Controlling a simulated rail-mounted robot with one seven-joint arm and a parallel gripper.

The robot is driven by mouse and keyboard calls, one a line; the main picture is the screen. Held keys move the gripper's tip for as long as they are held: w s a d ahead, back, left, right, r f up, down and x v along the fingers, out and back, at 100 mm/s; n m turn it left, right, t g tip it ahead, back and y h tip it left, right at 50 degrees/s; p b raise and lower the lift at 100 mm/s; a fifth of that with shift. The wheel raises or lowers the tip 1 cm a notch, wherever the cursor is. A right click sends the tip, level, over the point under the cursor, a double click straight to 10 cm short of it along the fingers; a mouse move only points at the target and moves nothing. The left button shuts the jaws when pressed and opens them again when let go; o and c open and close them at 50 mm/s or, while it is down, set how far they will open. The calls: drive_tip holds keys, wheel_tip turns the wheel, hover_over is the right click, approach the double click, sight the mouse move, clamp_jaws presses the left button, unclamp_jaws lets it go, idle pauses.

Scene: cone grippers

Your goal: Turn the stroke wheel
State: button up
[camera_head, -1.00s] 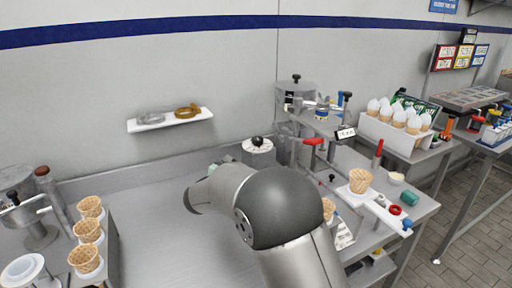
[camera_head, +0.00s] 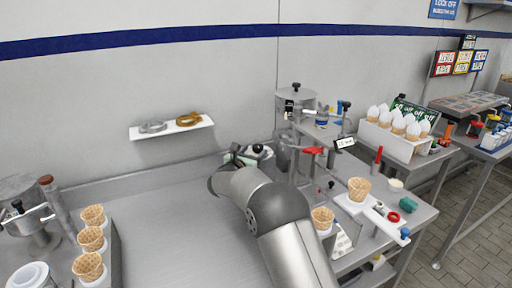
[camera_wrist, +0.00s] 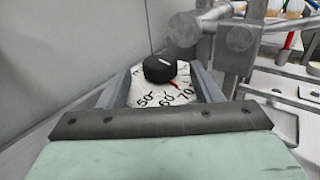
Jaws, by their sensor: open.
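My gripper (camera_wrist: 160,88) is open, with one grey finger at the left of the dial and one at the right. I cannot tell whether the fingers touch it. In the head view my gripper (camera_head: 247,156) is at the dial's place beside the machine (camera_head: 300,125), and the black knob (camera_head: 258,148) shows just behind it.
Grey machine parts (camera_wrist: 235,40) stand close at the right of the dial, and the wall (camera_wrist: 70,60) is at the left. Waffle cones (camera_head: 323,220) stand at the right and also at the left (camera_head: 91,238). The steel table (camera_head: 165,230) is clear in the middle.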

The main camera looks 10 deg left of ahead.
sight(258, 149)
drive_tip(key=shift+x, duration=1.4)
drive_tip(key=c, duration=1)
drive_tip(key=n+y+b, duration=0.1)
drive_tip(key=b, duration=0.1)
drive_tip(key=t+y+b, duration=0.1)
drive_tip(key=b, duration=0.2)
drive_tip(key=shift+d+f+n+y, duration=0.1)
drive_tip(key=shift+f+n+y, duration=0.2)
drive_tip(key=shift+f+n, duration=0.1)
drive_tip(key=n+y+b, duration=0.2)
drive_tip(key=y+b, duration=0.1)
drive_tip(key=b, duration=0.4)
drive_tip(key=shift+d+r, duration=0.15)
drive_tip(key=shift+r+n+y+b, duration=0.15)
drive_tip(key=shift+n+y+b, duration=0.15)
drive_tip(key=shift+y+b, duration=0.55)
drive_tip(key=shift+r+b, duration=0.15)
drive_tip(key=shift+b, duration=0.25)
drive_tip(key=o, duration=1)
drive_tip(key=shift+s, duration=0.1)
